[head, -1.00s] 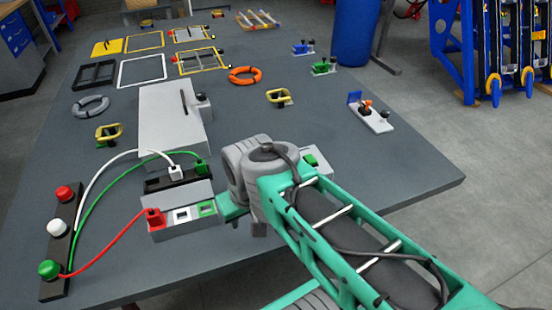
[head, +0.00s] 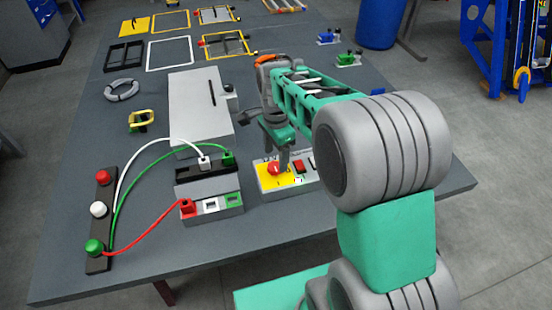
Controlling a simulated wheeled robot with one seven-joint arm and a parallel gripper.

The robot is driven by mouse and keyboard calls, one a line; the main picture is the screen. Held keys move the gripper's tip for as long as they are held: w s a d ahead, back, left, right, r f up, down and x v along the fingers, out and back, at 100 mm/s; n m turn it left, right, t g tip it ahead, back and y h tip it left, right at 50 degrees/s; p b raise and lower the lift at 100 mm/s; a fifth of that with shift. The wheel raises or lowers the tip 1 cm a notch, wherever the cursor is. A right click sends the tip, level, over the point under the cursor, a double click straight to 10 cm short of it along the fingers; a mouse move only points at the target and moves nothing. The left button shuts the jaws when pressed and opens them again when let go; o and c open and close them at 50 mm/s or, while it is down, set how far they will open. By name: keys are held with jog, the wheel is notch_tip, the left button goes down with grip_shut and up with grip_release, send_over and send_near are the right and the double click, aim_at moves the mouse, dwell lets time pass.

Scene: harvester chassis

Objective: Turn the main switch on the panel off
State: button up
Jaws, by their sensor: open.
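The panel (head: 262,186) is a low, light box near the table's front edge, right of the cable blocks. On its yellow left part sits a round red knob (head: 274,169), which looks like the main switch; which way it is set is too small to tell. A red and dark switch (head: 298,166) sits to its right. My gripper (head: 284,165) points down over the panel, open, its fingers close to the red knob on its far and right side. I cannot tell whether they touch it. My arm hides the panel's right end.
Left of the panel stands a socket block (head: 213,205) with red, white and green cables running to a dark strip (head: 99,222). A grey box (head: 200,105) lies behind.

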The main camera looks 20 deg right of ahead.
aim_at(276, 166)
jog(key=shift+f, duration=1.95)
grip_shut()
